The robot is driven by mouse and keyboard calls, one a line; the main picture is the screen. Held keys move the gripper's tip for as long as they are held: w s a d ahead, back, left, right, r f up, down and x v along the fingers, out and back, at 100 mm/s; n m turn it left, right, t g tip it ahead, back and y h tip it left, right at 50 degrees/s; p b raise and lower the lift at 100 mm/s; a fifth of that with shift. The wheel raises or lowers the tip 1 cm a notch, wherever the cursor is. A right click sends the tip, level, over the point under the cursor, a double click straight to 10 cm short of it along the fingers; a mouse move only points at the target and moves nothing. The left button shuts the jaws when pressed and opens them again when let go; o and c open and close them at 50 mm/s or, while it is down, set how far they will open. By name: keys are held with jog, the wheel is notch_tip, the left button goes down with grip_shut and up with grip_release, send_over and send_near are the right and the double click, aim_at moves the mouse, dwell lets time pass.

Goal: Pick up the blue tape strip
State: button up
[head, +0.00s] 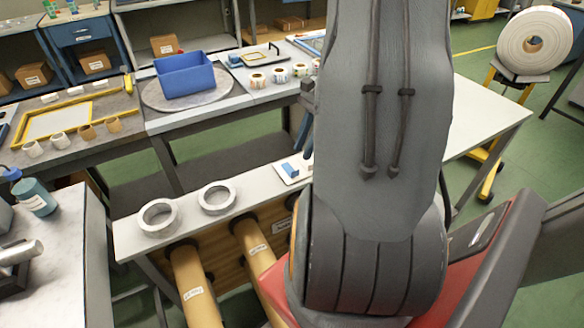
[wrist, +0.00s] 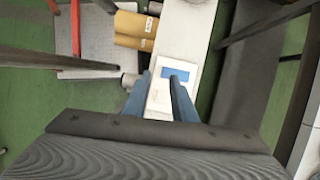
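The blue tape strip (head: 291,169) lies on a small white pad (head: 283,178) on the narrow white shelf, just left of my arm in the head view. In the wrist view the strip (wrist: 178,72) shows as a blue rectangle on the pad, beyond my fingertips. My gripper (wrist: 160,78) has two blue fingers set apart with nothing between them. The right finger's tip overlaps the strip's lower edge in the wrist view; I cannot tell the height between them. In the head view my arm hides part of the gripper and the pad's right side.
Two tape rolls (head: 217,198) lie on the white shelf (head: 135,236) left of the pad. Brown cores (head: 190,285) sit below its front edge. A bench with a blue bin (head: 185,75) and small rolls stands behind. Green floor shows between shelf and bench.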

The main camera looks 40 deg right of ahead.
jog(key=shift+m, duration=0.3)
jog(key=shift+d+p+x, duration=0.25)
jog(key=shift+p+x, duration=0.2)
jog(key=shift+x, duration=1.45)
jog(key=shift+d+p+x, duration=0.2)
jog(key=shift+p+x, duration=0.25)
jog(key=shift+x, duration=1.4)
jog(key=shift+w+f, duration=0.2)
grip_shut()
